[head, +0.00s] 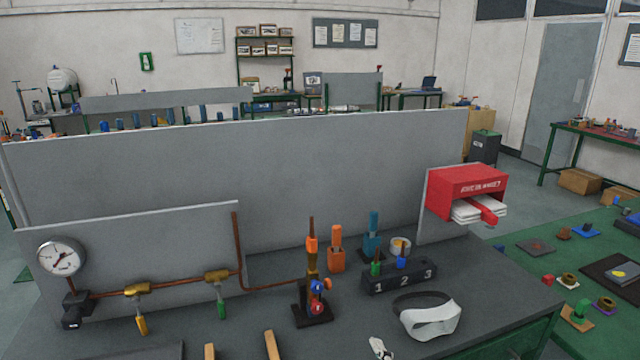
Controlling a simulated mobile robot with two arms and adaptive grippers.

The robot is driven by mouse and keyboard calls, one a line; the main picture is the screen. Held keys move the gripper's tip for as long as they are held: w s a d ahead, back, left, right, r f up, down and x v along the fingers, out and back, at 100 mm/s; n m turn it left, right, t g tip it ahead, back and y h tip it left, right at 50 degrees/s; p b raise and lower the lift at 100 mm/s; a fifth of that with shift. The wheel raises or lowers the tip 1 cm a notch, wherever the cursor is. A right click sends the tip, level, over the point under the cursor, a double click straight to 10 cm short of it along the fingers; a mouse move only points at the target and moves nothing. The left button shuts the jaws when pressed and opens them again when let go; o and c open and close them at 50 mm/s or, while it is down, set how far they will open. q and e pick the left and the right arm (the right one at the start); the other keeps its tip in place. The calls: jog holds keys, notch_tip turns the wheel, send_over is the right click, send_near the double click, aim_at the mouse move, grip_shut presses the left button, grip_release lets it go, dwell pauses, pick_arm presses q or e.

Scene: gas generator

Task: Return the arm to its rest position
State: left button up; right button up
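Neither of my arms nor my grippers shows clearly in the head view. The grey workbench (465,292) in front of me carries a copper gas pipe (190,284) with a round pressure gauge (61,258) at its left end. Two brass valves sit along the pipe, one with a yellow lever (141,324) and one with a green lever (221,308). A burner assembly (313,285) with an orange top, red and blue knobs stands upright at the pipe's right end.
A black block marked 1, 2, 3 (400,281) holds small coloured pieces. Behind it stand an orange holder (336,258) and a blue tool (373,235). A white visor (432,318) lies at the front right. A red dispenser (467,190) hangs on the panel. A small white item (380,348) is cut off below.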

jog(key=s+d+f+m+g+h, duration=0.1)
jog(key=s+d+f+m+g, duration=0.25)
jog(key=s, duration=0.65)
jog(key=s+d+f+m+g, duration=0.3)
jog(key=s+f+m+g, duration=0.15)
jog(key=s, duration=0.45)
jog(key=s+d+f+m+g+h, duration=0.1)
jog(key=s+d+f+m+g, duration=0.3)
jog(key=s, duration=0.6)
notch_tip(320, 180, down, 26)
jog(key=s+a, duration=0.1)
jog(key=s, duration=0.1)
jog(key=s+d+f+g, duration=0.1)
jog(key=s+d+f, duration=0.2)
jog(key=s+f, duration=1.3)
jog(key=shift+s+g, duration=0.4)
